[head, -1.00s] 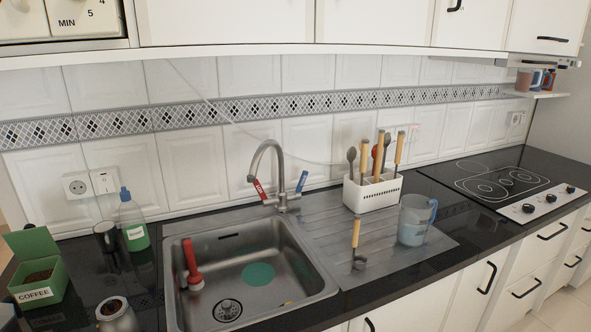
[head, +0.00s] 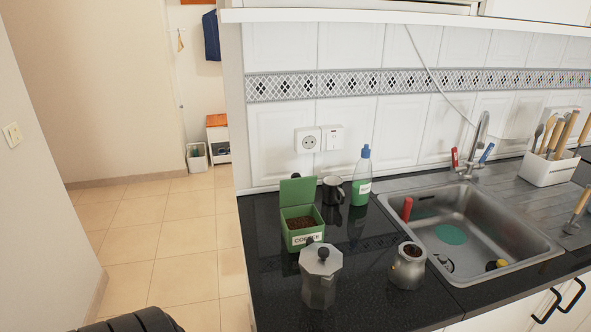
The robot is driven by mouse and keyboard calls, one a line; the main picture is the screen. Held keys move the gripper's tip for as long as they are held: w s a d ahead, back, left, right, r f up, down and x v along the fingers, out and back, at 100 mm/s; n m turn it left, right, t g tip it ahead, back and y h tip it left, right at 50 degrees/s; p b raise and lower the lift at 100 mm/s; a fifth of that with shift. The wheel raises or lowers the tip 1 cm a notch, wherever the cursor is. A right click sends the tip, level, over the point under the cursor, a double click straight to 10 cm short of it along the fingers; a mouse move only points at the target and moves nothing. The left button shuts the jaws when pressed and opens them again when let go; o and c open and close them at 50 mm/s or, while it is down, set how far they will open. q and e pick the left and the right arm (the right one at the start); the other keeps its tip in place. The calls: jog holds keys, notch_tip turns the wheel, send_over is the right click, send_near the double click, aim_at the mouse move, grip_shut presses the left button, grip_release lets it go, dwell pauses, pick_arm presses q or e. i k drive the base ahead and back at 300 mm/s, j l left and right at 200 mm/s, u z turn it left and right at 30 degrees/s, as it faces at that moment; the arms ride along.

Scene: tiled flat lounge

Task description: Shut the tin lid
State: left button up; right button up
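The green coffee tin (head: 301,226) stands on the black worktop, left of the sink. Its lid (head: 297,191) is open and stands upright at the tin's back edge. Dark brown ground coffee shows inside, and a white COFFEE label is on the front. The top of a moka pot overlaps the tin's lower front in the picture. Neither of my grippers shows in the head view.
A moka pot top (head: 320,274) stands in front of the tin, and the coffee-filled pot base (head: 407,266) is to its right. A dark mug (head: 333,190) and green soap bottle (head: 361,178) stand behind. The sink (head: 470,225) is right; open tiled floor (head: 170,240) is left.

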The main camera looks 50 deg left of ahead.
aim_at(297, 190)
jog(key=j+z, duration=0.15)
jog(key=j, duration=0.3)
jog(key=j+z, duration=0.1)
jog(key=j, duration=0.35)
jog(key=k+j+z, duration=0.15)
jog(key=j, duration=0.25)
jog(key=j+z, duration=0.15)
jog(key=j, duration=0.3)
jog(key=k+j+z, duration=0.1)
jog(key=j, duration=0.3)
jog(key=k+j+z, duration=0.15)
jog(key=j, duration=0.95)
jog(key=j+z, duration=0.1)
jog(key=j, duration=0.6)
jog(key=k, duration=0.1)
